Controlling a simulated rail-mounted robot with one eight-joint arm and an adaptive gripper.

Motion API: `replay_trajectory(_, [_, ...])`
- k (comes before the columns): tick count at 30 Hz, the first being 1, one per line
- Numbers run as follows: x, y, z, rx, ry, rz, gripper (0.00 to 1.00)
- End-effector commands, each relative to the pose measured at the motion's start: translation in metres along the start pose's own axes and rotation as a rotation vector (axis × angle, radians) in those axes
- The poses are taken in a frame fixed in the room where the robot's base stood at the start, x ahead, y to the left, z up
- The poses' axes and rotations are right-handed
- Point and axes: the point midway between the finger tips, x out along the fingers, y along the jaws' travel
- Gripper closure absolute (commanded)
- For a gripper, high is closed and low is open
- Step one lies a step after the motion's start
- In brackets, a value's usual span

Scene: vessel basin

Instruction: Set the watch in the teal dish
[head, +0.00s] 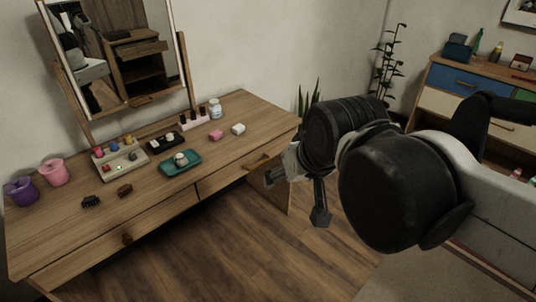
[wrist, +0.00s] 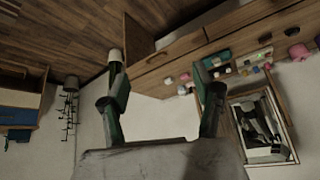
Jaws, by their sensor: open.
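The teal dish (head: 168,170) lies on the wooden dressing table, with a small pale round item (head: 181,159) in it. I cannot pick out the watch for certain. A small black ridged object (head: 91,201) and a small brown object (head: 125,190) lie near the table's front left; either is too small to identify. My gripper (head: 298,197) is open and empty, in the air right of the table and well apart from the dish. In the wrist view my gripper (wrist: 158,62) has its fingers wide apart, with the table beyond, upside down.
The dressing table (head: 235,150) carries a mirror (head: 118,50), pink (head: 53,173) and purple (head: 20,191) cups, a pale tray (head: 105,170) of small items, a black tray (head: 157,149), and pink (head: 216,135) and white (head: 238,129) blocks. A plant and a drawer cabinet (head: 450,103) stand at the right.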

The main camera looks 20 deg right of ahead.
Motion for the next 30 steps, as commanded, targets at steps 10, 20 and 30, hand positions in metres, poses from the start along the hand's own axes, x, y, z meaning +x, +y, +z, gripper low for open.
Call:
replay_trajectory(10, [0.004,0.009,0.035,-0.070,0.037,0.008,0.37])
replay_trajectory(20, [0.004,0.009,0.034,-0.069,0.036,0.008,0.37])
replay_trajectory(30, [0.034,0.010,0.054,-0.069,0.036,0.008,0.37])
